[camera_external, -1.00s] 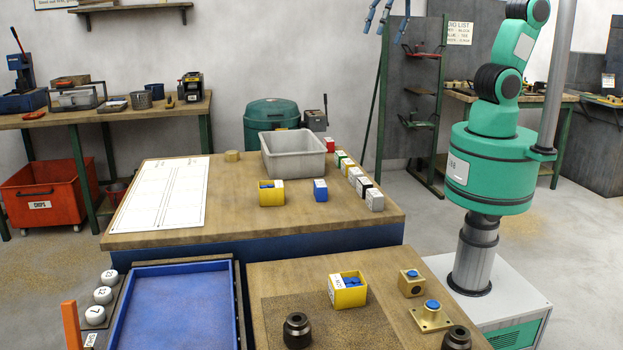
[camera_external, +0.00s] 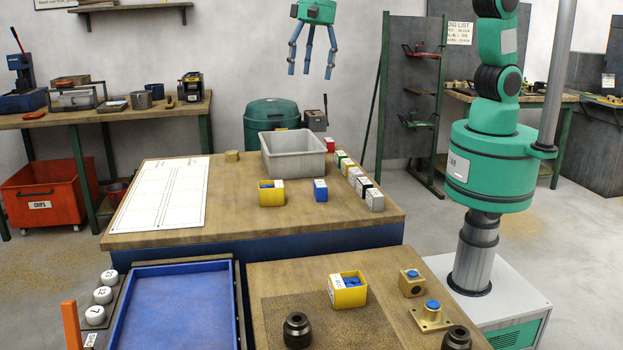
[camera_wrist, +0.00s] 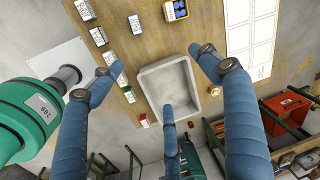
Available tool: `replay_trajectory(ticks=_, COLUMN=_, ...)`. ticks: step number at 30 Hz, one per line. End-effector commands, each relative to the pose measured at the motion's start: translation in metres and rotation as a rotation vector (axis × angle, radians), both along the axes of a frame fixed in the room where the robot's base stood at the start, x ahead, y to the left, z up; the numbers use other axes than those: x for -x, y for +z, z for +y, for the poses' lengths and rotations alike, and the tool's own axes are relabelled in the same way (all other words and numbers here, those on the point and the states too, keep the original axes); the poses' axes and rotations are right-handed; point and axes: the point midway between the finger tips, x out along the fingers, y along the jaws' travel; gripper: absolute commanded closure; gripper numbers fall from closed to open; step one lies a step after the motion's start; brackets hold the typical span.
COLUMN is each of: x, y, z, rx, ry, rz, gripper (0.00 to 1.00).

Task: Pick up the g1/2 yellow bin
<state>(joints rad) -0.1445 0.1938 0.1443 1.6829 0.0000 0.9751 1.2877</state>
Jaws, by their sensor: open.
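Two yellow bins are in view, and their label text is too small to read. One yellow bin (camera_external: 271,198) with blue contents stands on the farther wooden table, in front of the grey tub. It also shows at the top edge of the wrist view (camera_wrist: 176,10). The other yellow bin (camera_external: 350,298), holding blue pieces, stands on the nearer bench. My gripper (camera_external: 311,70) hangs high above the back of the farther table, its three blue fingers spread, open and empty. In the wrist view the fingers (camera_wrist: 162,78) spread above the grey tub, apart from both bins.
A grey tub (camera_external: 293,160) stands at the back of the farther table. A white sheet (camera_external: 165,190) lies left. Brass fittings (camera_external: 431,318) and dark round parts (camera_external: 297,330) flank the nearer bin.

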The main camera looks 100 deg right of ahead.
Motion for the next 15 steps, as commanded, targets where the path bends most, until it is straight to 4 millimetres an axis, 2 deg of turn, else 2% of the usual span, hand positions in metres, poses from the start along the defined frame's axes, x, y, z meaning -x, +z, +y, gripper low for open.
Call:
replay_trajectory(ticks=1, x=-0.012, y=-0.012, z=0.005, rx=-0.003, ry=-0.030, rz=0.014, gripper=0.23)
replay_trajectory(ticks=6, x=-0.045, y=-0.049, z=0.021, rx=-0.012, ry=-0.143, rz=0.051, gripper=0.23)
replay_trajectory(ticks=15, x=-0.094, y=-0.122, z=0.050, rx=-0.017, ry=-0.342, rz=0.111, gripper=0.23)
